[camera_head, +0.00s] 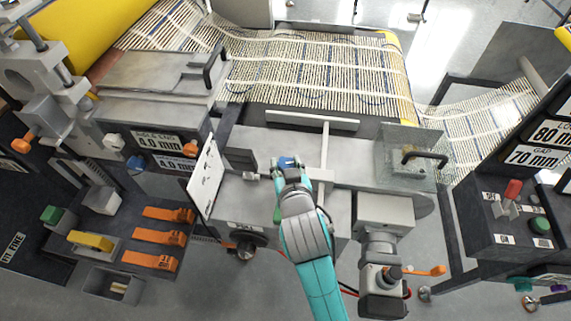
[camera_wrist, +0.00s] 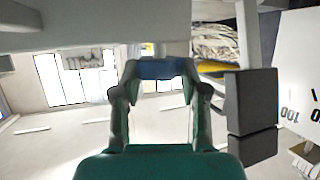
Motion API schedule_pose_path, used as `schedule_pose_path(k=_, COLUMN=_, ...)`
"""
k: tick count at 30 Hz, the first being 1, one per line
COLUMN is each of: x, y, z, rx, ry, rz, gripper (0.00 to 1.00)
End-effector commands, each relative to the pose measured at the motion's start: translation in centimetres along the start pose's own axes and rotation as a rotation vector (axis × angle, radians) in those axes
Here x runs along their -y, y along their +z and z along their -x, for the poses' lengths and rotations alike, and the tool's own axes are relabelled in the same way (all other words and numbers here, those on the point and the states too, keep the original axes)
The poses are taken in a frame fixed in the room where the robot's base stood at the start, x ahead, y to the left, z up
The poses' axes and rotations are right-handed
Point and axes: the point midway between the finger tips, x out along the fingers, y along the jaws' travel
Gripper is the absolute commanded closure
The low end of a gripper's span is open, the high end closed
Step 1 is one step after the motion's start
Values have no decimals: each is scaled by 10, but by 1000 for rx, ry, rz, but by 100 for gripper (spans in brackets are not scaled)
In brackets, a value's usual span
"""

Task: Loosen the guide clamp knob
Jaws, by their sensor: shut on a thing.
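My gripper (camera_head: 290,162), at the end of the teal arm, is at the middle of the machine's front, beside the pale guide bar (camera_head: 325,150). It is shut on a small blue knob (camera_head: 287,160), which looks like the guide clamp knob. In the wrist view the two fingers of my gripper (camera_wrist: 160,88) close in on the dark blue knob (camera_wrist: 163,68) from both sides. The fingers partly hide the knob, and I cannot tell how far it is turned.
A dark block (camera_head: 240,160) stands just left of my gripper, also close in the wrist view (camera_wrist: 250,115). Left of it is a white scale plate (camera_head: 205,180). A clear guard with a black handle (camera_head: 425,157) is to the right. Striped mesh (camera_head: 320,70) runs behind.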

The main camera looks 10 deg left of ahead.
Motion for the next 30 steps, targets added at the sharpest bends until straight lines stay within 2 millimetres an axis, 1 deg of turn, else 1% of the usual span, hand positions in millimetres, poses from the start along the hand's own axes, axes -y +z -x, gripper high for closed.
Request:
schedule_pose_path(k=7, x=-2, y=2, z=0, rx=2, ry=-77, rz=32, gripper=91)
schedule_pose_path(k=18, x=-1, y=2, z=0, rx=1, ry=-87, rz=37, gripper=91)
schedule_pose_path(k=19, x=-1, y=2, z=0, rx=1, ry=-87, rz=37, gripper=49)
schedule_pose_path(k=20, x=-1, y=2, z=0, rx=1, ry=-87, rz=37, gripper=42)
schedule_pose_path(k=21, x=-1, y=1, z=0, rx=1, ry=-87, rz=37, gripper=31)
schedule_pose_path(k=30, x=-1, y=0, z=1, rx=-1, ry=-87, rz=36, gripper=31)
